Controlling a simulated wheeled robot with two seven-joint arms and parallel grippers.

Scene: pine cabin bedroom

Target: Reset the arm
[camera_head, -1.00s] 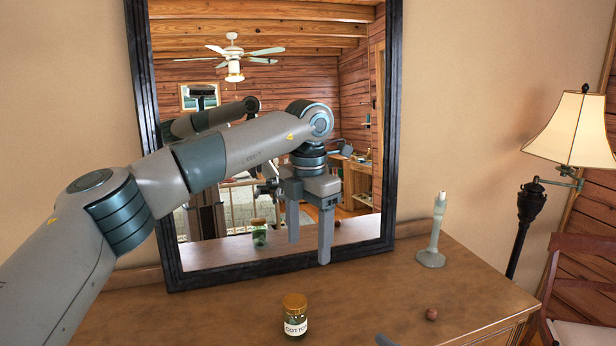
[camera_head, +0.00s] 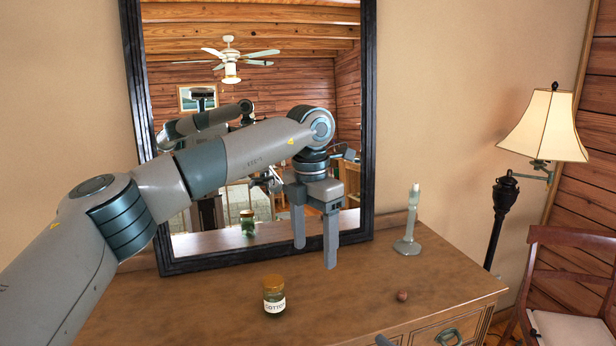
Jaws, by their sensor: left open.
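My left arm comes in from the left and reaches across in front of the mirror. My left gripper (camera_head: 315,256) points down, open and empty, above the wooden dresser top (camera_head: 350,295). A small glass jar (camera_head: 274,298) with a gold lid and a label stands upright on the dresser, below and left of the gripper and apart from it. My right gripper is not clearly seen; only a small grey tip shows at the bottom edge.
A dark-framed mirror (camera_head: 368,120) stands at the back. A pale candlestick (camera_head: 410,225) stands at the dresser's back right, with a small brown ball (camera_head: 402,296) in front. A floor lamp (camera_head: 545,125) and a chair (camera_head: 570,240) are beyond the right end.

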